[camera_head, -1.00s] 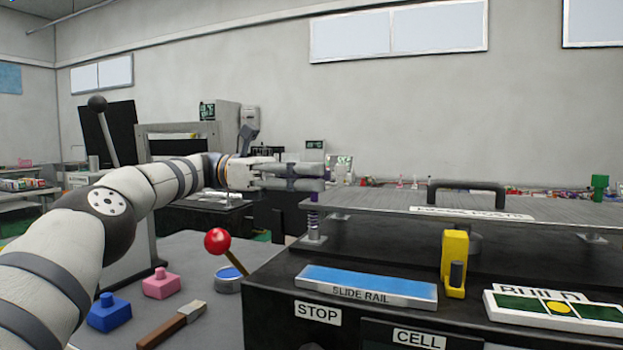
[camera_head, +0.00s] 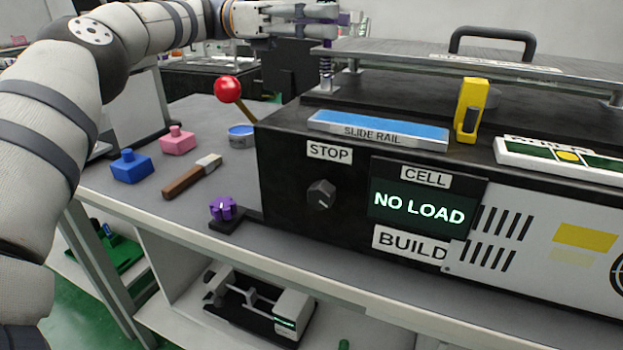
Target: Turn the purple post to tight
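My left gripper (camera_head: 330,20) is at the top of this post, fingers pointing right. Purple also shows just past the fingertips. The fingers lie nearly in line with my view, so I cannot tell whether they grip the post. My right gripper is out of view.
A red-ball lever (camera_head: 228,89) stands left of the black machine (camera_head: 285,170). A purple knob (camera_head: 222,208), a brush (camera_head: 192,177), a blue block (camera_head: 131,166) and a pink block (camera_head: 177,140) sit on the bench. The display (camera_head: 418,207) reads "NO LOAD".

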